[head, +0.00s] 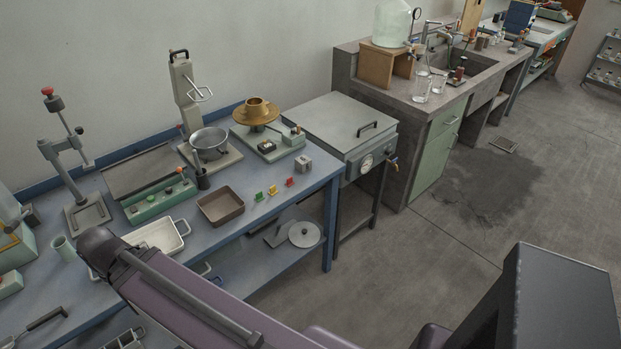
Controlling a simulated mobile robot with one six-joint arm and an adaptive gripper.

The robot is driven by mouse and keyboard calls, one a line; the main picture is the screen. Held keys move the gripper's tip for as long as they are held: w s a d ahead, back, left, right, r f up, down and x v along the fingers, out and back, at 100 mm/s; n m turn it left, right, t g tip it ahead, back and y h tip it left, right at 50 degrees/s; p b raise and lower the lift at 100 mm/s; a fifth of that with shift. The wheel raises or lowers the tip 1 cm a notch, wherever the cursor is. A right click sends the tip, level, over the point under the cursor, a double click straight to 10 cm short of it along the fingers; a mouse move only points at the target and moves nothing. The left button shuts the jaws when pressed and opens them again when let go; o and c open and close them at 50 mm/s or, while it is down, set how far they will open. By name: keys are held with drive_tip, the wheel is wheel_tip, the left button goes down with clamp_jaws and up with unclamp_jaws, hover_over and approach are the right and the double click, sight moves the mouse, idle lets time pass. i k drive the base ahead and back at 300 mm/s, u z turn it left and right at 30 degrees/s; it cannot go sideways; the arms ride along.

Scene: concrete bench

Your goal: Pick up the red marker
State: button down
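The red marker (290,182) is a small piece on the blue bench, near its right end. It is the rightmost of a short row, beside a yellow marker (273,190) and a green marker (258,197). Nothing covers the red marker. My purple arm crosses the lower part of the head view, in front of the bench. My gripper does not show, so its state and its place relative to the marker are hidden.
A brown tray (221,206) lies left of the markers, and a small grey block (303,163) stands behind the red one. A balance with a brass pan (257,113) and a grey bowl (210,144) stand further back. The bench's right edge (329,183) is close by.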

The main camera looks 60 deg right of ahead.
sight(290, 182)
drive_tip(key=z, duration=1.25)
drive_tip(key=k, duration=1.1)
drive_tip(key=z, duration=0.3)
drive_tip(key=i, duration=0.85)
drive_tip(key=z, duration=0.05)
